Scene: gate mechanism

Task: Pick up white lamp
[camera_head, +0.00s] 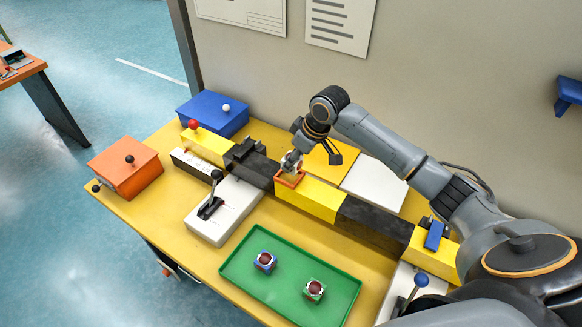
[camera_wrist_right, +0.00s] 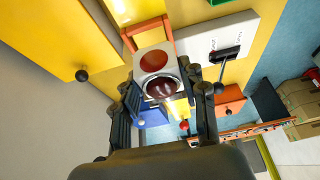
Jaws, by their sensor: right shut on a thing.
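The white lamp (camera_wrist_right: 153,60), a pale block with dark red round lenses, is between the fingers of my right gripper (camera_wrist_right: 165,92) in the right wrist view. The gripper is shut on it. In the head view my right gripper (camera_head: 291,160) is just above the orange-red square socket (camera_head: 290,178) on the yellow and black beam, and its fingers mostly hide the lamp there. I cannot tell whether the lamp still touches the socket. The socket also shows in the wrist view (camera_wrist_right: 130,32), beside the lamp. My left gripper is not in view.
A green tray (camera_head: 240,272) holds a blue lamp (camera_head: 265,261) and a green lamp (camera_head: 314,290). A white lever box (camera_head: 226,212), an orange box (camera_head: 128,172) and a blue box (camera_head: 210,112) stand on the yellow table. A grey wall is behind.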

